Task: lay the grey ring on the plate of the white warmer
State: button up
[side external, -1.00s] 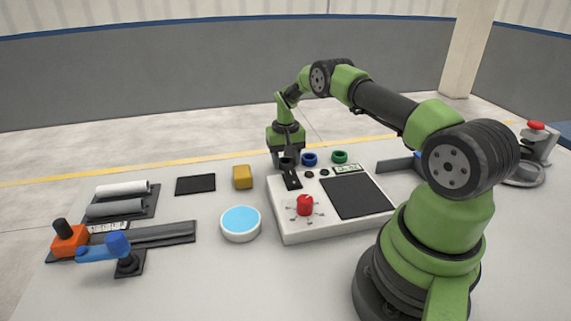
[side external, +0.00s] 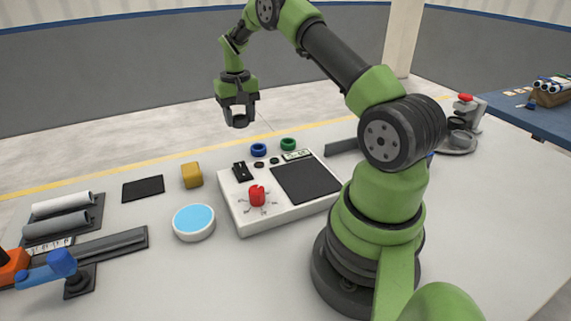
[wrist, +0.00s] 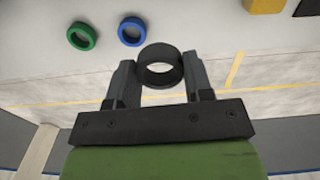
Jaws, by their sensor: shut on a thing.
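The white warmer (side external: 243,218) stands mid-table with a dark square plate (side external: 306,182), bare on top. It has a red knob (side external: 257,196) and a black switch (side external: 240,172). My gripper (side external: 238,112) is raised behind and above the warmer's left rear corner. Its jaws are shut on the dark grey ring (side external: 238,121), which hangs clear of the table. In the wrist view my gripper (wrist: 160,72) has a finger on each side of the ring (wrist: 160,52), whose opening is visible. The plate is out of the wrist view.
A blue ring (side external: 258,149) and a green ring (side external: 288,144) lie behind the warmer. A yellow block (side external: 192,175), a white dish with a blue top (side external: 194,222) and a black mat (side external: 143,189) are left of it. A rack of tubes (side external: 62,220) stands far left.

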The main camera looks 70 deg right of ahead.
jog(key=s+r, duration=0.2)
jog(key=s, duration=0.7)
jog(key=r, duration=0.1)
send_over(306, 178)
notch_tip(306, 178, down, 10)
jog(key=shift+r, duration=0.2)
jog(key=shift+f, duration=0.15)
jog(key=o, duration=0.9)
